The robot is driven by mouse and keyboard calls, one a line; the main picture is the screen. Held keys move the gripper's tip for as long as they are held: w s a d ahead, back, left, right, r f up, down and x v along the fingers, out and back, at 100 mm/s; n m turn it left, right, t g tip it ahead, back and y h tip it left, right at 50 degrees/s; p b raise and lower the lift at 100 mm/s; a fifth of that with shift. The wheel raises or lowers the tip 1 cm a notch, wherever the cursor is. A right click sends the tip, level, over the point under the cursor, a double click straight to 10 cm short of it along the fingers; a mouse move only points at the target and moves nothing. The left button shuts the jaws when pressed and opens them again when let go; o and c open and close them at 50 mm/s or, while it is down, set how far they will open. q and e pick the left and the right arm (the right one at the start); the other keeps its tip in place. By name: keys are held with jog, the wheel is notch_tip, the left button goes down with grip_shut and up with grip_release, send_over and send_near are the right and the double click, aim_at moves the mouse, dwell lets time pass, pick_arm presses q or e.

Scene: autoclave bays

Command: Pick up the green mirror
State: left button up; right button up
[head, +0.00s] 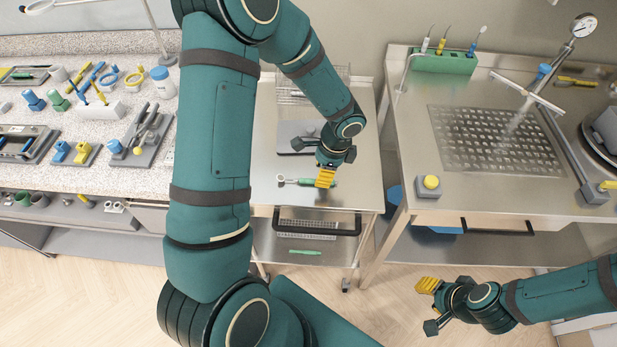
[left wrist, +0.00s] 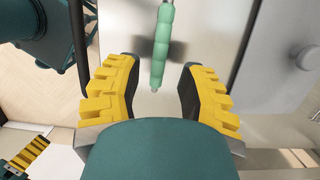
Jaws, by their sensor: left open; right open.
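The green mirror (head: 305,182) lies on the steel cart top, its round head to the left. In the left wrist view its green handle (left wrist: 160,45) runs between the fingers, its end clear of both yellow pads. The mirror's head is out of that view. My left gripper (head: 326,178) is just above the handle, open, and hides part of it in the head view. In the left wrist view, my left gripper (left wrist: 156,95) holds nothing. My right gripper (head: 430,306) is open and empty over the floor, to the right of the cart.
A wire rack and a grey tray stand at the back of the cart (head: 262,186). Another green tool (head: 305,252) lies on its lower shelf. The right steel table (head: 480,200) bears a yellow button (head: 431,184) and a green holder (head: 445,62). The left speckled counter (head: 30,105) is crowded with tools.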

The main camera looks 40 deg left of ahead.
pick_arm(q)
notch_tip(320, 180, up, 6)
jog(key=p, duration=0.4)
dwell(0.3)
notch_tip(320, 180, up, 12)
jog(key=w+d, duration=0.1)
jog(key=d, duration=0.1)
dwell(0.4)
jog(key=shift+w+f, duration=0.1)
jog(key=shift+f, duration=0.05)
